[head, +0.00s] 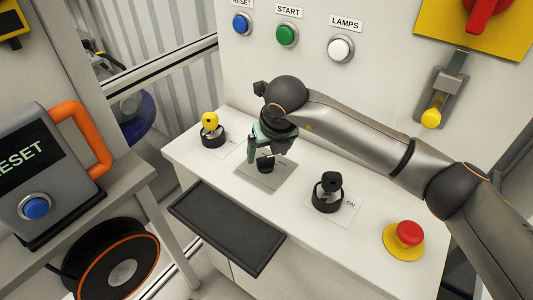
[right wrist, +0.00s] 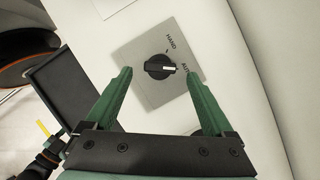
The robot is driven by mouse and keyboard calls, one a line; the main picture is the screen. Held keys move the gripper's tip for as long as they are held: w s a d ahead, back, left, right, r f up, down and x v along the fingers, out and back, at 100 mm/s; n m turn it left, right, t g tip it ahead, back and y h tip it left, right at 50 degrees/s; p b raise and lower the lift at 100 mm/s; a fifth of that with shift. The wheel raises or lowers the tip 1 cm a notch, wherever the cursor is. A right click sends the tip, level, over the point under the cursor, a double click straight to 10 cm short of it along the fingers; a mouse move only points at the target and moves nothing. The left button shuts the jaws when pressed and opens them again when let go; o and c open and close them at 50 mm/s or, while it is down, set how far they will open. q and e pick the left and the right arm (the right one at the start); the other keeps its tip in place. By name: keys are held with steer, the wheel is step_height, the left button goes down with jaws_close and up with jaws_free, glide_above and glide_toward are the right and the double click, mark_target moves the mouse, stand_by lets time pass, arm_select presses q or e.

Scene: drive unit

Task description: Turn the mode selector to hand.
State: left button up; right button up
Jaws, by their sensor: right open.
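The mode selector is a black knob (right wrist: 158,66) on a square grey plate (right wrist: 140,88) lettered HAND and AUTO. Its white mark points right in the right wrist view, toward AUTO. In the head view the knob (head: 265,163) and plate (head: 268,181) are on the white console, partly hidden by my gripper. My right gripper (head: 265,150) is open, pointing down over the knob. In the right wrist view its green fingertips (right wrist: 159,73) show on either side of the knob, with gaps; I see no contact. My left gripper is not in view.
On the console (head: 300,230) stand a yellow-topped switch (head: 211,128) at left, a black switch (head: 328,190) marked ON and a red emergency button (head: 409,233) at right. A dark tray (head: 228,228) juts from the front. Panel buttons are behind.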

mark_target(266, 159)
steer(key=shift+x, duration=1.6)
steer(key=shift+r, duration=0.1)
steer(key=c, duration=1.4)
